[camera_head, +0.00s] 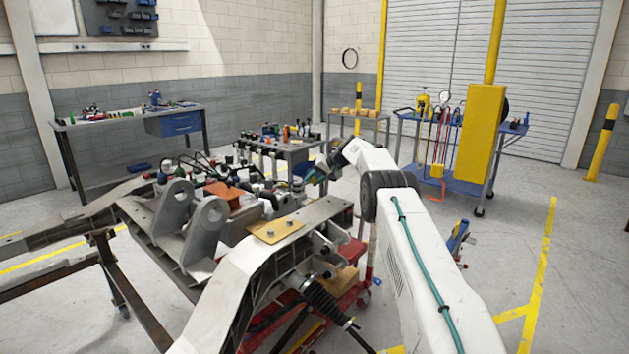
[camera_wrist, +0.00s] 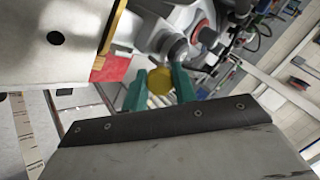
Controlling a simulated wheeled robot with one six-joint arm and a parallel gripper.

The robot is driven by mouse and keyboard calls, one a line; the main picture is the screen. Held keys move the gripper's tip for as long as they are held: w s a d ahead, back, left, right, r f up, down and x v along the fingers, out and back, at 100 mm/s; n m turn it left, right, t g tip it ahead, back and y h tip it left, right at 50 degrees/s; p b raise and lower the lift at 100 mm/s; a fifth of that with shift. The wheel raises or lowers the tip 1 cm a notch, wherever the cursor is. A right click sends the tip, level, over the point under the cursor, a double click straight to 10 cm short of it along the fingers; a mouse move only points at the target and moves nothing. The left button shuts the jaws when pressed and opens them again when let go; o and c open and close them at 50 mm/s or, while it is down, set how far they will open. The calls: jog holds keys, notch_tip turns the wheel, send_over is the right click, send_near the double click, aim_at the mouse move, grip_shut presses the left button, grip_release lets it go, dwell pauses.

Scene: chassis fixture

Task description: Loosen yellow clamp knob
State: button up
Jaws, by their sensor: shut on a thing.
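The yellow clamp knob (camera_wrist: 160,86) shows in the wrist view, between the two green fingers of my gripper (camera_wrist: 160,88). The fingers are shut on the knob, one on each side. Behind the knob are a grey round part and a reddish ring (camera_wrist: 206,36) on the fixture. In the head view my gripper (camera_head: 313,177) is at the far end of my white arm, over the far side of the chassis frame (camera_head: 232,284). The knob cannot be made out in the head view.
A yellow plate (camera_head: 275,230) lies on the chassis frame near my arm. A dark bench (camera_head: 125,122) stands at the back left and a blue cart (camera_head: 455,184) at the back right.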

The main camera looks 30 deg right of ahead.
jog(key=shift+d, duration=0.1)
jog(key=o, duration=1)
jog(key=shift+c, duration=0.2)
jog(key=shift+r, duration=0.1)
jog(key=v, duration=0.7)
jog(key=shift+s+r, duration=0.2)
jog(key=shift+d, duration=0.1)
